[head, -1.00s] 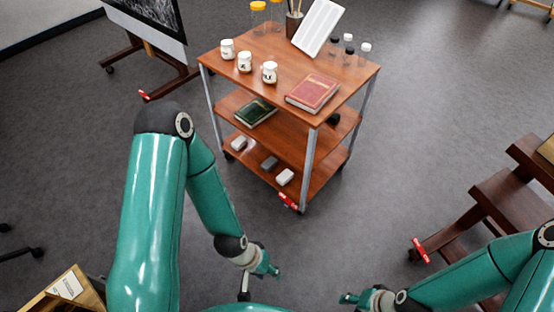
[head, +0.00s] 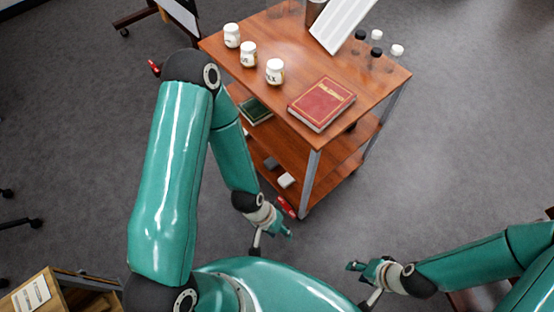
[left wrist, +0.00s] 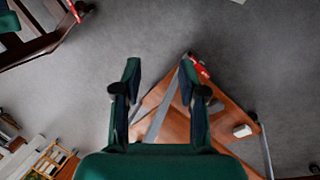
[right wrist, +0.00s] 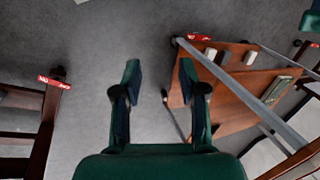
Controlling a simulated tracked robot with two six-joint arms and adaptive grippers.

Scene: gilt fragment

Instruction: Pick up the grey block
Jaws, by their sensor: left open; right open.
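The grey block (head: 271,163) lies on the bottom shelf of the wooden cart, partly hidden by my left arm and the shelf above. A white block (head: 286,180) lies to its right. In the right wrist view the grey block (right wrist: 224,57) sits between two paler blocks. My left gripper (head: 287,233) is open and empty, in front of the cart and apart from it; its fingers show in the left wrist view (left wrist: 160,85). My right gripper (head: 354,266) is open and empty, further right; its fingers show in the right wrist view (right wrist: 160,85).
The cart's top (head: 290,95) carries white jars (head: 248,54), a red book (head: 321,103), a white slanted panel (head: 342,22) and small bottles. A green book (head: 255,110) lies on the middle shelf. A cart leg (head: 310,182) stands near the blocks.

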